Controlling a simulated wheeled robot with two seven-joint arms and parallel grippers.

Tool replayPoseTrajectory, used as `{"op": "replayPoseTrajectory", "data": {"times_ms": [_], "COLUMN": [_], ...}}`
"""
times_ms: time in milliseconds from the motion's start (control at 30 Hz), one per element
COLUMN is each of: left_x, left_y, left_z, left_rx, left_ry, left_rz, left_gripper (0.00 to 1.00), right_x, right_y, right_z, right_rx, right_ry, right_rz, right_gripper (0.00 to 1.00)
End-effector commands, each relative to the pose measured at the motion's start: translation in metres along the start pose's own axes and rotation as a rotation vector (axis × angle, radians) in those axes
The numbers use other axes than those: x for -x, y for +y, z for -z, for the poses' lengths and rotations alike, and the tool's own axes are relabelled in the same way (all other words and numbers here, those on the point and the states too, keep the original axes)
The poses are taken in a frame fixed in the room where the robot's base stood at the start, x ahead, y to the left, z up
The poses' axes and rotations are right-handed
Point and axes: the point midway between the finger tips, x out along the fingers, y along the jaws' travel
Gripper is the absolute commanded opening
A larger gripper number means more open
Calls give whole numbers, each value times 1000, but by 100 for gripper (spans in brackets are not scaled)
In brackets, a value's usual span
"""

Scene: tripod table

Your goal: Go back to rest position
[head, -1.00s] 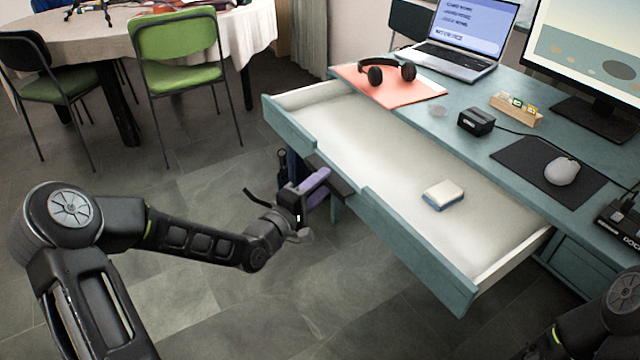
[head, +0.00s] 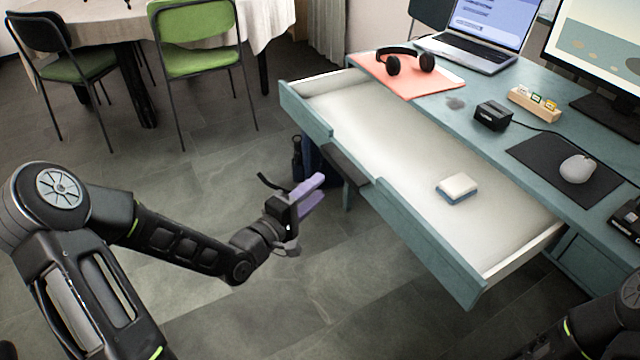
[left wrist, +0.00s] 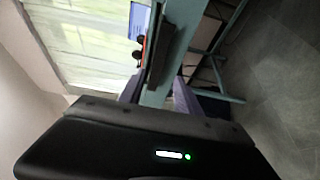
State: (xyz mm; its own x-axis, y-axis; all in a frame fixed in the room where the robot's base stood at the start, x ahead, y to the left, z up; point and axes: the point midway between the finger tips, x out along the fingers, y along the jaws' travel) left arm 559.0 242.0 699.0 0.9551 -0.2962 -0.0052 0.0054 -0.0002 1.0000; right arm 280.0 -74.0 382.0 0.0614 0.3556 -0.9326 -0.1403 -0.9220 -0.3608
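My left gripper (head: 318,190), with purple fingers, hangs over the floor to the left of the open drawer (head: 400,215). It is apart from the drawer front and its dark handle (head: 347,165). In the left wrist view its two purple fingers (left wrist: 157,92) stand apart with nothing held between them; the drawer front shows beyond. My right arm shows only in part at the lower right of the head view, and its gripper is out of view.
The teal desk (head: 470,108) holds a laptop (head: 480,50), headphones (head: 405,60), a black box (head: 492,115) and a mouse (head: 577,169). A white and blue block (head: 457,188) lies in the drawer. A green chair (head: 195,40) stands behind.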

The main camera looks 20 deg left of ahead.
Motion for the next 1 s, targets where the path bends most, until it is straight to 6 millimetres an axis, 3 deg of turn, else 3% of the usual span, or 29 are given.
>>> {"op": "replayPoseTrajectory", "data": {"times_ms": [467,633,733,800,867,1000], "left_x": [0,1,16,31,45,90], "left_y": [0,-20,-67,-113,-154,-235], "left_z": [0,3,17,9,-10,-82], "left_rx": [-23,-178,-304,-372,-421,-499], "left_ry": [0,7,32,-3,-74,-336], "left_rz": [1,78,245,396,525,771], "left_gripper": [40,40,40,40,40,40], "right_x": [0,0,0,0,0,0], "right_y": [0,0,0,0,0,0], "right_z": [0,0,0,0,0,0], "right_rx": [0,0,0,0,0,0], "right_ry": [0,0,0,0,0,0], "right_rz": [0,0,0,0,0,0], "right_gripper": [36,36,36,36,36,36]}}
